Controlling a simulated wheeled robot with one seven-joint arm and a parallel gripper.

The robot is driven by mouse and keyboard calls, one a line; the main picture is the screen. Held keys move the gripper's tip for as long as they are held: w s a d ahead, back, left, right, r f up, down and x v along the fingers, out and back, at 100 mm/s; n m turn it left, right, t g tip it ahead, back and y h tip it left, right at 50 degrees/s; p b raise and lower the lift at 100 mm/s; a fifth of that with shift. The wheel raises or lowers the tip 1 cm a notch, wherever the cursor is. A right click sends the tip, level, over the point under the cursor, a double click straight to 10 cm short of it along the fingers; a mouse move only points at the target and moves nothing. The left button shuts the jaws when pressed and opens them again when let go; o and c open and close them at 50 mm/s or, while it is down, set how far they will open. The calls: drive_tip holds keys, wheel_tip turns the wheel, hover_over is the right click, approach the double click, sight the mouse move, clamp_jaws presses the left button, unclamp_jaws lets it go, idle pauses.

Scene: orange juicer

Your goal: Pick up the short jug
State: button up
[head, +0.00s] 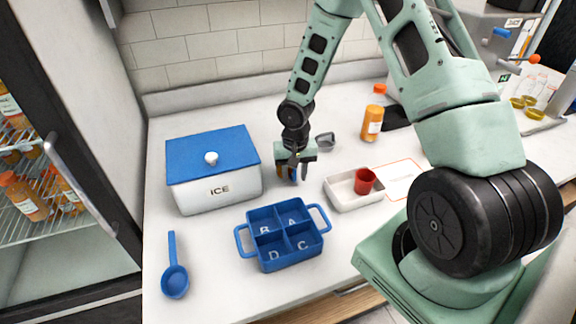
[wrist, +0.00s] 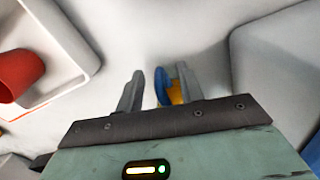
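My gripper (head: 296,172) is low over the counter, between the ice box and the white tray. In the wrist view its two grey fingers (wrist: 154,92) are apart. A small blue and yellow object (wrist: 163,84) shows between them, close to the right finger, with a gap to the left finger. I cannot tell whether it is the short jug; most of it is hidden. A small grey vessel (head: 325,141) stands behind and right of my gripper; it may be a jug, but it is too small to tell.
A white ice box (head: 217,190) with a blue lid stands left. A blue divided tray (head: 282,238) is in front. A white tray (head: 352,198) holding a red cup (head: 365,181) is right. An orange bottle (head: 373,124) stands behind. A blue ladle (head: 174,280) lies front left.

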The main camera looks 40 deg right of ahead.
drive_tip(key=shift+f, duration=0.45)
drive_tip(key=shift+c, duration=0.3)
clamp_jaws()
drive_tip(key=shift+r, duration=0.15)
